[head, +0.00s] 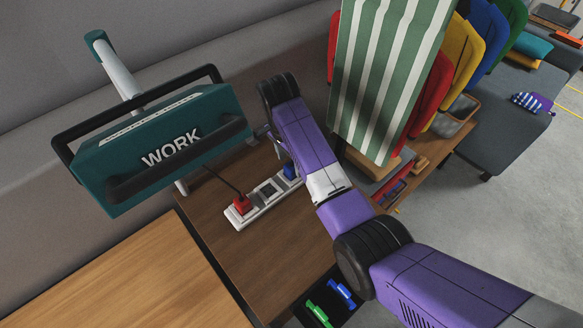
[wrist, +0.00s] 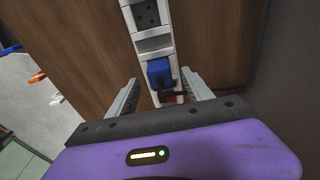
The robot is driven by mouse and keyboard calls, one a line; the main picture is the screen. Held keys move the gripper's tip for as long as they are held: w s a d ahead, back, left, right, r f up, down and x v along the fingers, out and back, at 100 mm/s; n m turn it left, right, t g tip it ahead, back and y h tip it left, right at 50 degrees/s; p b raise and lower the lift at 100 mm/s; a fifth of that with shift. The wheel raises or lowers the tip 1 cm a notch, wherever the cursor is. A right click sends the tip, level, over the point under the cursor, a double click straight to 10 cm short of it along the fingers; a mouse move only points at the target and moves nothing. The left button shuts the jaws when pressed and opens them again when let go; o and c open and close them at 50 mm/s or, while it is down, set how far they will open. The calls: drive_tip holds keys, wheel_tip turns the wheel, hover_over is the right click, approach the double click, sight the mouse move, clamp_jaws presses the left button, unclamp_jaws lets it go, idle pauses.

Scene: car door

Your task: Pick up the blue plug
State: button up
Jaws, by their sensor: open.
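The blue plug (wrist: 159,73) sits on the white power strip (wrist: 137,17) in the wrist view, with a dark part, maybe its cord, at its near side. In the head view only a bit of the blue plug (head: 290,171) shows beside my purple arm, at the right end of the strip (head: 237,221). My gripper (wrist: 158,88) is open, with one grey finger on each side of the strip near the plug. The fingers appear apart from the plug, though their height over it is hard to tell. In the head view the fingers are mostly hidden by my arm.
A red plug (head: 242,204) with a black cord sits at the strip's left end. The strip lies on a brown wooden table (head: 285,245). A teal WORK box (head: 165,148) stands at the left. A green-striped cloth (head: 385,75) hangs close to the right of my arm.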

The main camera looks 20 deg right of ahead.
drive_tip(key=shift+d+f, duration=0.2)
drive_tip(key=shift+f, duration=1.15)
clamp_jaws()
wheel_tip(320, 180, up, 8)
drive_tip(key=shift+w+r+b, duration=0.1)
drive_tip(key=shift+w+b, duration=0.05)
drive_tip(key=shift+b, duration=0.3)
wheel_tip(320, 180, up, 7)
drive_tip(key=p, duration=0.6)
wheel_tip(320, 180, up, 5)
hover_over(291, 165)
drive_tip(key=shift+b, duration=0.4)
